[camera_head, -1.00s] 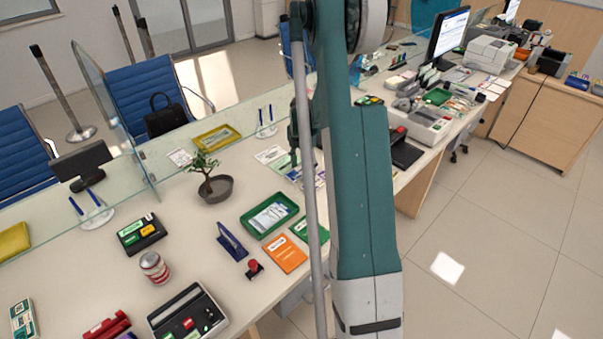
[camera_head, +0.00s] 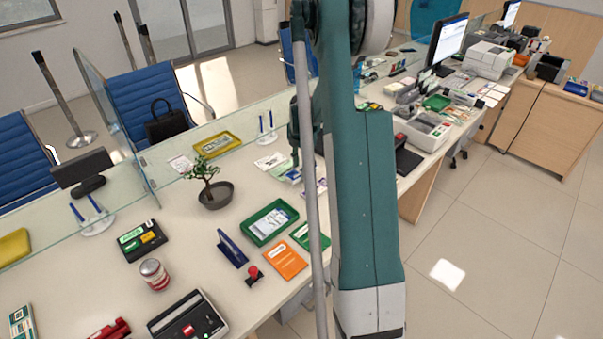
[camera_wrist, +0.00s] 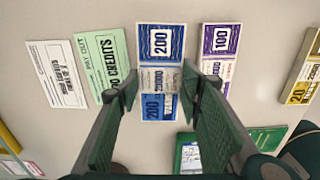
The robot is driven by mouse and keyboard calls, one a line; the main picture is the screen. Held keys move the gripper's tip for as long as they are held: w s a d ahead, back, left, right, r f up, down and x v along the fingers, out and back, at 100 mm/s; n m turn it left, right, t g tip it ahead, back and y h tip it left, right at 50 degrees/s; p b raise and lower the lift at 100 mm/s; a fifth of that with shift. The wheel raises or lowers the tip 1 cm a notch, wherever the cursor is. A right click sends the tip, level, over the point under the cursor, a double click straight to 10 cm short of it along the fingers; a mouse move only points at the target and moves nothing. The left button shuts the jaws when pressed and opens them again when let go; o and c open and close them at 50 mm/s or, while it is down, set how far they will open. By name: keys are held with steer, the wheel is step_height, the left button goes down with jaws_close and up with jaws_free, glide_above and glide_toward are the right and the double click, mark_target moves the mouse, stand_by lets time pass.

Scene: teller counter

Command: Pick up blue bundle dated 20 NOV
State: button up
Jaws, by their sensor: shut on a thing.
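In the wrist view, a blue bundle (camera_wrist: 160,32) printed 200 lies lengthwise between my gripper's fingers, with a pale printed band across its middle. My gripper (camera_wrist: 160,88) is shut on the bundle's two long sides. I cannot read a date on the band, and cannot tell whether the bundle is clear of the counter. In the head view, my gripper (camera_head: 296,162) points down over papers at the counter's glass side. My arm hides part of that area, and the bundle cannot be made out clearly there.
A purple bundle (camera_wrist: 221,38) lies close right of my gripper, and a yellowish bundle (camera_wrist: 303,72) lies farther right. A green slip (camera_wrist: 112,50) and a white slip (camera_wrist: 55,72) lie left. A green tray (camera_head: 250,237), plant (camera_head: 215,193) and glass screen (camera_head: 115,125) stand nearby.

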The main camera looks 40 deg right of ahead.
steer(key=shift+r+p, duration=0.35)
steer(key=shift+r, duration=2.75)
